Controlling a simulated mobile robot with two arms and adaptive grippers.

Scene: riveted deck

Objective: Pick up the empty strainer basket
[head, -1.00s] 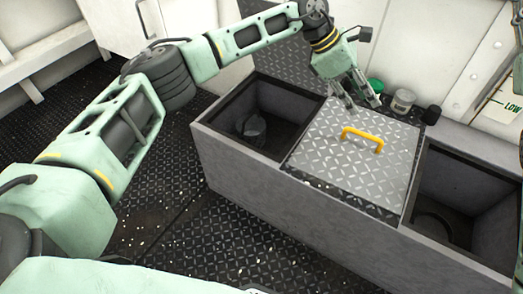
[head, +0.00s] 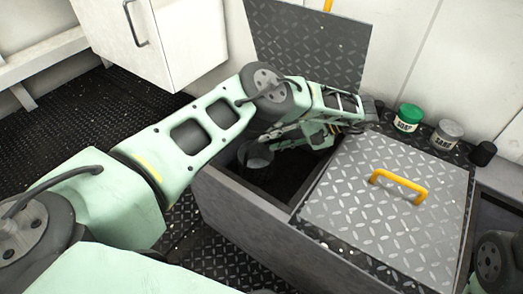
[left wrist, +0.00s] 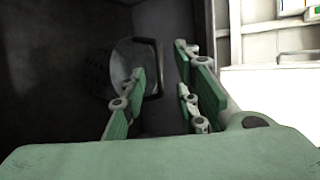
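The strainer basket (head: 258,157) is a grey, rounded vessel inside the left open compartment (head: 228,190). In the left wrist view the basket (left wrist: 124,68) shows small holes in its dark side and a dark handle along its right edge. My left gripper (head: 276,139) is inside the mouth of that compartment, close to the basket. In the left wrist view the gripper's (left wrist: 160,75) fingers are apart, with the handle showing in the gap between them. I cannot tell whether they touch it. My right gripper is out of view.
A checker-plate lid (head: 385,215) with a yellow handle (head: 398,186) covers the middle. A raised hatch (head: 310,45) stands behind the compartment. A green-lidded jar (head: 408,118), a grey-lidded jar (head: 447,133) and a black cup (head: 482,153) stand along the back ledge.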

